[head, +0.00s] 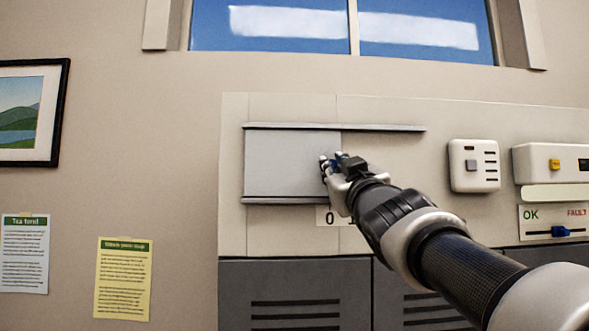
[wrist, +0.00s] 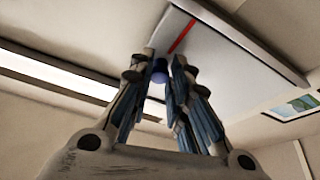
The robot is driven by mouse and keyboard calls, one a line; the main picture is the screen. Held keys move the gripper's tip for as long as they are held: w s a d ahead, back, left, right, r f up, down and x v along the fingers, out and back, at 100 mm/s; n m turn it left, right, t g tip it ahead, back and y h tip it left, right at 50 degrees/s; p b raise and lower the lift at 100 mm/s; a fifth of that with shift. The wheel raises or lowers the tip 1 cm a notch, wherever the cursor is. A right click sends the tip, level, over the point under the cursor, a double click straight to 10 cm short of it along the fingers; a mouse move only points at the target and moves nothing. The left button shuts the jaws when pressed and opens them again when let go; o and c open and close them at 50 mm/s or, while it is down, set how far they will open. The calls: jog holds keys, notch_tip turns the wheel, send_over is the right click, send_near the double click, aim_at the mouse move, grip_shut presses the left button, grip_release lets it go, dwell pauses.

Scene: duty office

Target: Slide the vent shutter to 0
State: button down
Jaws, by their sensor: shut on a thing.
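The vent shutter (head: 285,160) is a flat grey panel between two horizontal rails. It sits at the left end of the upper rail (head: 385,128). A "0" label (head: 330,218) is below the lower rail, near the shutter's right edge; a mark beside it is partly hidden by my arm. My gripper (head: 332,166) is at the shutter's right edge, shut on the blue knob. In the wrist view the blue knob (wrist: 160,70) is between the fingertips, and the grey shutter (wrist: 235,65) bears a red line (wrist: 181,36). Fingers hide part of the knob.
Right of the rails are a white wall box (head: 474,165), another with a yellow button (head: 555,164), and an OK/FAULT slider (head: 560,232). Grey louvred cabinets (head: 295,285) stand below. A window (head: 280,25) is above. The wall left of the panel holds papers and a picture.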

jog(key=shift+a, duration=0.1)
jog(key=c, duration=1.9)
grip_release()
jog(key=o, duration=0.4)
jog(key=shift+a, duration=0.2)
jog(key=shift+d, duration=0.15)
jog(key=shift+s, duration=0.1)
jog(key=v, duration=1.2)
